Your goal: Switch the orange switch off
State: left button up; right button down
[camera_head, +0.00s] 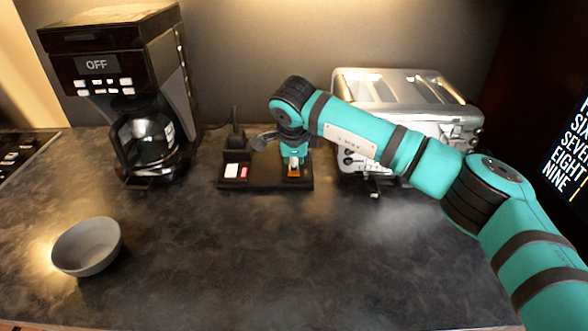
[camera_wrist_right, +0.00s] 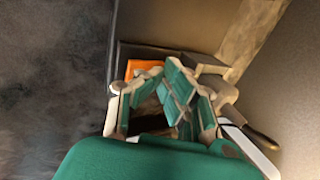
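The orange switch (camera_head: 293,172) is on the right part of a low black switch board (camera_head: 265,184) on the counter. My right gripper (camera_head: 294,158) points down at it from above and partly hides it in the head view. In the right wrist view the orange switch (camera_wrist_right: 145,66) shows just beyond the fingertips (camera_wrist_right: 163,76), which look closed together with nothing between them. I cannot tell whether they touch the switch, or which way the switch is set. My left gripper is not in view.
A white switch (camera_head: 231,170) and a red one (camera_head: 244,172) are on the board's left part. A coffee machine (camera_head: 110,60) marked OFF stands left, a silver toaster (camera_head: 400,92) right behind my arm. A grey bowl (camera_head: 87,247) sits front left. The middle counter is clear.

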jog(key=shift+s+f, duration=0.1)
jog(key=shift+f, duration=0.35)
dwell(0.4)
jog(key=shift+r, duration=0.6)
jog(key=shift+r+p, duration=1)
jog(key=shift+r, duration=1.1)
jog(key=shift+f, duration=0.1)
